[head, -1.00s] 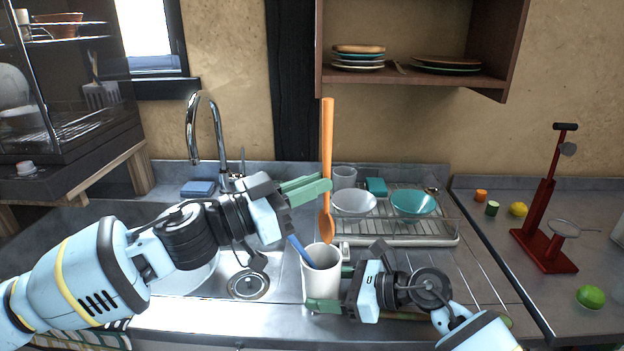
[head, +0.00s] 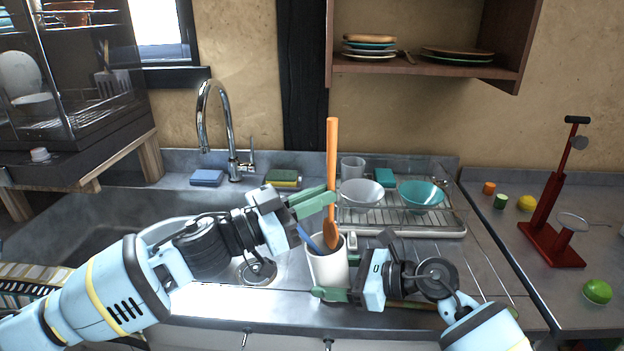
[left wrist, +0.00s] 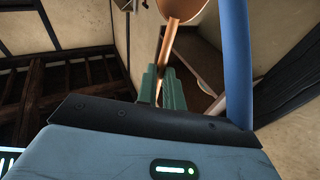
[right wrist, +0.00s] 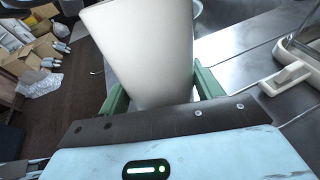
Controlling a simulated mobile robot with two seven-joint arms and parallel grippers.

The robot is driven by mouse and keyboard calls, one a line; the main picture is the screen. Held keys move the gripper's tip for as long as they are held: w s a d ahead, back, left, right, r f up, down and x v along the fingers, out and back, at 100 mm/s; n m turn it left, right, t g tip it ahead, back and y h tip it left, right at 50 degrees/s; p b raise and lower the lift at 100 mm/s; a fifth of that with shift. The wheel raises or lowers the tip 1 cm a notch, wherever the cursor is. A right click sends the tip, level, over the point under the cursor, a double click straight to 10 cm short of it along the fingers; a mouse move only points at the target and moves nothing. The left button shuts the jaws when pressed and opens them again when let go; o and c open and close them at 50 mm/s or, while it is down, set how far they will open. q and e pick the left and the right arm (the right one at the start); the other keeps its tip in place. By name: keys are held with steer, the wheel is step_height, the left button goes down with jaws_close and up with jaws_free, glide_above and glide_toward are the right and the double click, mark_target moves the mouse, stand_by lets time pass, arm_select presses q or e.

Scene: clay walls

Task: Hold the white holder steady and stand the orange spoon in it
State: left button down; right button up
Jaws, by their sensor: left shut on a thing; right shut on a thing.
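The orange spoon (head: 332,160) stands upright, bowl end down, in my left gripper (head: 328,197), which is shut on its handle. The spoon's bowl also shows in the left wrist view (left wrist: 182,8). The white holder (head: 328,268) stands upright on the counter by the sink. The bowl's lower end overlaps the holder's mouth; I cannot tell how far inside it is. My right gripper (head: 340,268) is shut around the holder from the right, with a green finger on either side of it in the right wrist view (right wrist: 155,90). A blue handle (head: 307,238) leans in the holder.
A dish rack (head: 400,222) with a white bowl (head: 362,192) and teal bowl (head: 421,194) stands behind the holder. The sink and tap (head: 203,120) are at the left. A red stand (head: 545,215) and a lime (head: 597,291) are on the right counter.

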mark_target(325, 221)
arm_select(q)
steer(key=shift+n+g, duration=0.3)
steer(key=f, duration=0.1)
steer(key=d+f, duration=0.1)
steer(key=f, duration=0.2)
steer(key=shift+s+d+f, duration=0.2)
steer(key=shift+s+f, duration=0.1)
arm_select(e)
steer(key=shift+f, duration=0.4)
arm_select(q)
steer(key=shift+w, duration=0.3)
arm_select(e)
steer(key=shift+w+d+f, duration=0.15)
steer(key=shift+w, duration=0.1)
arm_select(q)
steer(key=shift+s+a+r, duration=0.1)
steer(key=shift+s+r, duration=0.05)
steer(key=shift+r, duration=0.05)
steer(key=c, duration=1.5)
jaws_free()
arm_select(e)
steer(key=shift+r, duration=0.25)
arm_select(q)
steer(key=shift+o, duration=0.2)
steer(key=shift+a, duration=0.1)
steer(key=shift+a, duration=0.1)
steer(key=v, duration=1.1)
steer(key=shift+s+a, duration=0.25)
steer(key=shift+a, duration=0.1)
steer(key=shift+r, duration=0.1)
